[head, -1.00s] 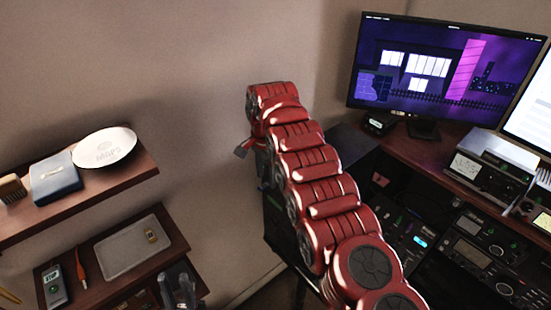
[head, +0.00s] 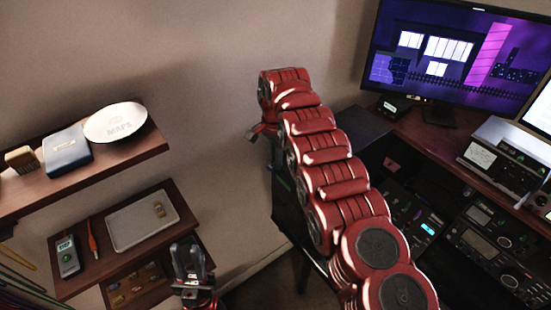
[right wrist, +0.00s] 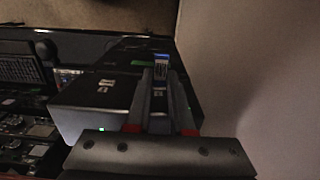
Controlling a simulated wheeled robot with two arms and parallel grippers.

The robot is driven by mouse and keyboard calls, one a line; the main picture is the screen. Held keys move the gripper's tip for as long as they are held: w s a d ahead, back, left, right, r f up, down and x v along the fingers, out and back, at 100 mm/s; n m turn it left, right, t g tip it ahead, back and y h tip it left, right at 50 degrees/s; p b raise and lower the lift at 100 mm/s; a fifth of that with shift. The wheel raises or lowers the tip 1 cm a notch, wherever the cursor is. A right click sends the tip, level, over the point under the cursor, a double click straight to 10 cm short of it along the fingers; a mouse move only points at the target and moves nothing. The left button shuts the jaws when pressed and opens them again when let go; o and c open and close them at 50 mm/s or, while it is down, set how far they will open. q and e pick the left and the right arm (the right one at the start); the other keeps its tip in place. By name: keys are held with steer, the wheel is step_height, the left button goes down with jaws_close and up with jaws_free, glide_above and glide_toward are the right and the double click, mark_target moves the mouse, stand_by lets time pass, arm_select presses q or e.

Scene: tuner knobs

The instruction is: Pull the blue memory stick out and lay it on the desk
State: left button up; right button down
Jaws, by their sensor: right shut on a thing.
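The blue memory stick (right wrist: 161,65) shows in the right wrist view between my right gripper's fingertips (right wrist: 160,78). The gripper is shut on it. Whether its far end is still inside a socket cannot be told. In the head view my right gripper (head: 262,130) is at the end of the red arm, near the wall, and the stick is not discernible there. My left gripper (head: 189,262) is low in the head view, by the lower shelf. Its two dark fingers point up with a gap between them. The desk (head: 405,124) is at the right, under the monitor.
A dark box (head: 362,134) stands at the desk's left end. The monitor (head: 450,55) and radio gear (head: 490,245) fill the right. At the left, the upper shelf (head: 155,145) holds a white plate (head: 115,122), and the lower shelf holds a grey tray (head: 140,222).

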steer(key=shift+s+a+r+p, duration=0.15)
steer(key=shift+a+p, duration=0.15)
steer(key=shift+p, duration=0.35)
steer(key=shift+s+a+p, duration=0.25)
steer(key=shift+a+p, duration=0.2)
steer(key=shift+p, duration=0.1)
steer(key=shift+s+a+p, duration=0.25)
steer(key=shift+s+p, duration=0.05)
steer(key=shift+p, duration=0.1)
steer(key=shift+s+a, duration=0.65)
steer(key=shift+a, duration=0.2)
